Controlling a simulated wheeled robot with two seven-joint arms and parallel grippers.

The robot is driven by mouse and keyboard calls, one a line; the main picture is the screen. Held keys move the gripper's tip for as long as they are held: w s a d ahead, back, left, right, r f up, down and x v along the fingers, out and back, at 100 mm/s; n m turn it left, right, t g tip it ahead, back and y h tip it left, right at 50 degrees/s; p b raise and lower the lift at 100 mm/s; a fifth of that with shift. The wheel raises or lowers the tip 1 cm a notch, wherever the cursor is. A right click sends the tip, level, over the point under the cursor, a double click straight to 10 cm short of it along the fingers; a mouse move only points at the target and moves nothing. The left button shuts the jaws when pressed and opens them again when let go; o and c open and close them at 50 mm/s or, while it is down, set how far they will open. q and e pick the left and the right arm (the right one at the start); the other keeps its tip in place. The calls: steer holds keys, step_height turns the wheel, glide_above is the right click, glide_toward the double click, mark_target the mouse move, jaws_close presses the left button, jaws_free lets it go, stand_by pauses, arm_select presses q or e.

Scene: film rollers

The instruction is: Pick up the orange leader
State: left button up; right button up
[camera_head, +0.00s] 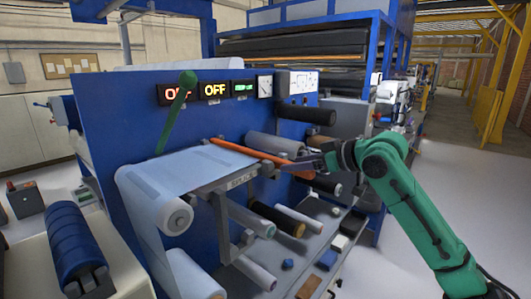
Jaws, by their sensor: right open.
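The orange leader (248,150) is a long, thin orange strip. It lies slantwise across the upper part of the film machine, from behind the white film sheet toward my right gripper. My right gripper (296,165) is at the leader's right end, its dark fingers open. The green right arm comes in from the right. The fingers overlap the leader in the picture; I cannot tell whether they touch it. My left gripper is not in view.
A blue machine panel (130,92) with lit signs stands behind. A film sheet (185,172) drapes over a roller at the front. A green lever (177,112) rises at the left. Several rollers and a shelf with small items are below. Open floor lies at the right.

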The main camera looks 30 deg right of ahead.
steer(key=shift+p+x, duration=0.3)
steer(key=shift+x, duration=0.8)
steer(key=shift+w+d, duration=0.1)
steer(key=shift+w, duration=0.05)
steer(key=c, duration=0.9)
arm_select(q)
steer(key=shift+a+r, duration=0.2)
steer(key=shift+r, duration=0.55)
arm_select(e)
jaws_close()
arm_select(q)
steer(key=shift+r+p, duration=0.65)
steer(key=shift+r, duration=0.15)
arm_select(e)
step_height(320, 180, up, 10)
steer(key=shift+r, duration=0.1)
